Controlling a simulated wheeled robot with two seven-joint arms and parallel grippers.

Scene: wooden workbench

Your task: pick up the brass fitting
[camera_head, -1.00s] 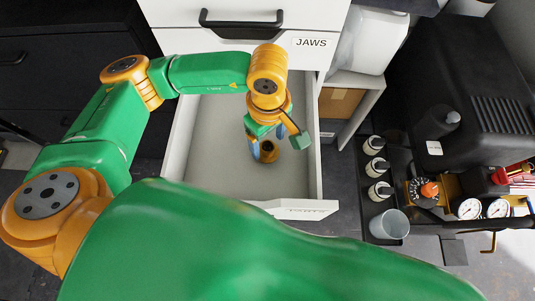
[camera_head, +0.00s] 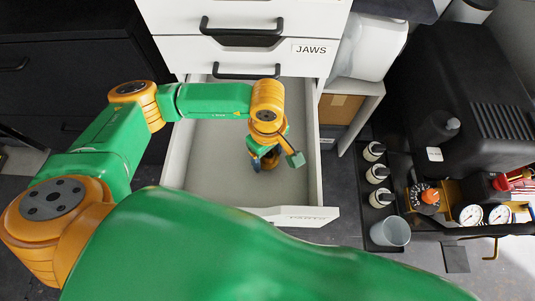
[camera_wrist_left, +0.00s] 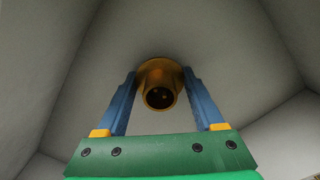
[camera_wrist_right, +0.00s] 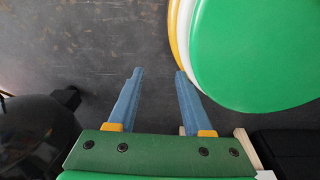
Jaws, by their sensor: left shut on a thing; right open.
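The brass fitting (camera_head: 271,163) stands in the open drawer (camera_head: 220,185). It is a short golden cylinder with a wider rim and a dark opening, seen best in the left wrist view (camera_wrist_left: 160,88). My left gripper (camera_head: 263,162) reaches down into the drawer. Its blue fingers (camera_wrist_left: 160,75) lie on both sides of the fitting and are shut on it. The head view partly hides the fitting behind the gripper. I cannot tell whether it is clear of the drawer floor. My right gripper (camera_wrist_right: 159,72) is open and empty above dark floor; the head view does not show it.
The drawer's front panel (camera_head: 300,216) and side walls surround my left gripper closely.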

